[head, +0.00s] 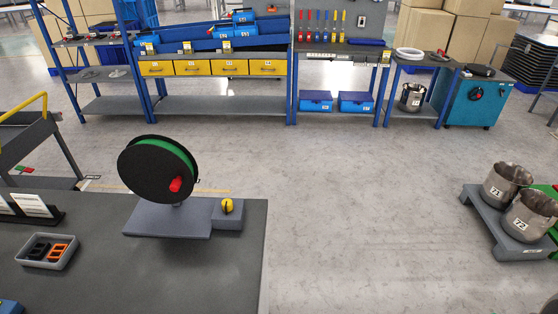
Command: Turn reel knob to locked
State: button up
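A black reel (146,169) with a green band along its rim stands upright on a grey base plate (160,222) on the dark table. A red handle (176,184) sticks out from the reel's face. To the right of the reel, a yellow knob (227,205) with a dark mark sits on a small grey block (227,219) joined to the base. The knob is small, and I cannot read which setting it points to. My gripper is not in view.
The dark table (235,265) is bare in front of the base; a grey tray (50,262) with black and orange parts lies at left. Open floor (370,200) lies to the right. Metal pots (505,185) stand on a low grey platform at far right. Blue workbenches line the back.

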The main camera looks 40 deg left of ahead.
aim_at(227, 203)
jog(key=i, duration=2.6)
jog(key=u, duration=4.8)
jog(key=i, duration=1)
